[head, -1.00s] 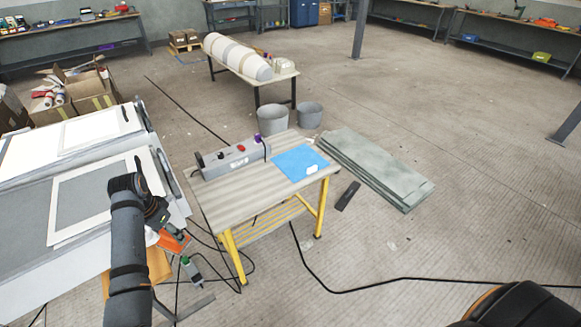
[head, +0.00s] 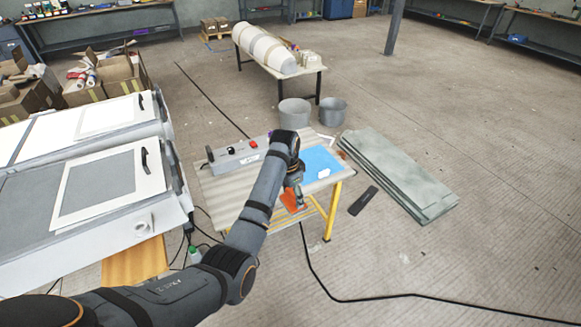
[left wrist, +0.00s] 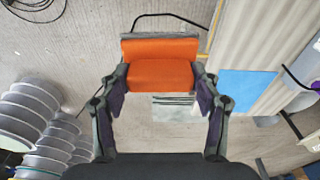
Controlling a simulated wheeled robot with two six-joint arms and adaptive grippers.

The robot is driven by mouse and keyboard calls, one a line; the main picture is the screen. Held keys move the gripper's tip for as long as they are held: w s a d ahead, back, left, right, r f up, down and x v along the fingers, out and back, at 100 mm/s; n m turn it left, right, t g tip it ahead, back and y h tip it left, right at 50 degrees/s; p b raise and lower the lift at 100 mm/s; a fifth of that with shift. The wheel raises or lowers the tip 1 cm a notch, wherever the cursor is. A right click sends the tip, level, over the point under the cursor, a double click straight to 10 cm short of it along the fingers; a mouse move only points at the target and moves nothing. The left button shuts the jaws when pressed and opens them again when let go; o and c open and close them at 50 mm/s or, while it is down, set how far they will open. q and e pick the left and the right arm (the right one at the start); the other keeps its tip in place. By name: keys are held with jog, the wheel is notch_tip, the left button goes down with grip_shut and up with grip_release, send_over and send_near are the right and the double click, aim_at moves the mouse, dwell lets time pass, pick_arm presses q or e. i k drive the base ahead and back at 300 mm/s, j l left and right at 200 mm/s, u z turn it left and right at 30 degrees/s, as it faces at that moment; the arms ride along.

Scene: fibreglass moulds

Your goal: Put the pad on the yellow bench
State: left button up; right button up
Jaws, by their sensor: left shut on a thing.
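My left gripper (head: 295,191) is shut on the orange pad (head: 291,203), which is held in the air at the front edge of the yellow bench (head: 216,188). In the left wrist view the pad (left wrist: 160,66) sits between the two fingers (left wrist: 160,86), with a grey strip along its far side. The bench top (left wrist: 237,40) lies to its right there, and mostly floor shows around the pad. The bench has a striped pale top and yellow legs. My arm hides part of its top and front. My right gripper is out of view.
On the bench are a blue sheet (head: 321,160) with a small white item and a long grey box (head: 237,157). Two grey buckets (head: 294,112) stand behind. Grey-green boards (head: 400,175) lie on the floor at right. Framed white panels (head: 100,185) stand at left. Bench top is bare at left.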

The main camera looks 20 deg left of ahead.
aim_at(223, 202)
jog(key=i+u, duration=0.4)
jog(key=u, duration=0.2)
jog(key=i+j+u, duration=0.1)
jog(key=i+u, duration=0.25)
jog(key=i, duration=0.35)
